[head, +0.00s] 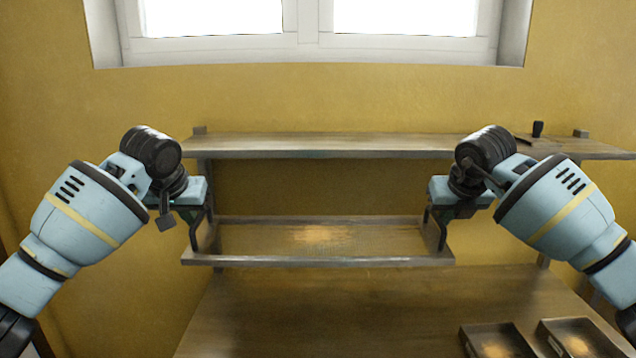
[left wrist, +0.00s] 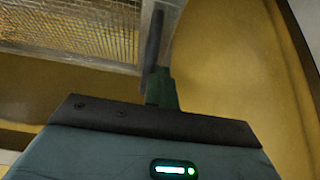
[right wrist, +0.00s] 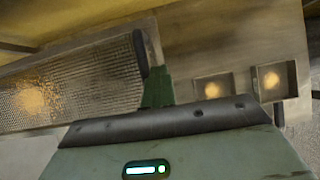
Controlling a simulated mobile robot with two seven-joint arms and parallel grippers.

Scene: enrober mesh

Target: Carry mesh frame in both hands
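The mesh frame (head: 318,261) is a wide rectangular metal frame with fine wire mesh, roughly level in front of me above the bench. My left gripper (head: 201,235) is at its left end and my right gripper (head: 435,232) at its right end, with fingers pointing down at the side bars. Both look closed on these bars, though the wrist views show only one finger each clearly. The mesh also shows in the left wrist view (left wrist: 70,28) and in the right wrist view (right wrist: 75,90).
A wooden shelf (head: 320,145) runs behind the frame, with a small dark object (head: 538,129) at its right. The wooden bench (head: 330,315) below is mostly clear. Two small trays stand at its front right, a left tray (head: 470,335) and a right tray (head: 548,330).

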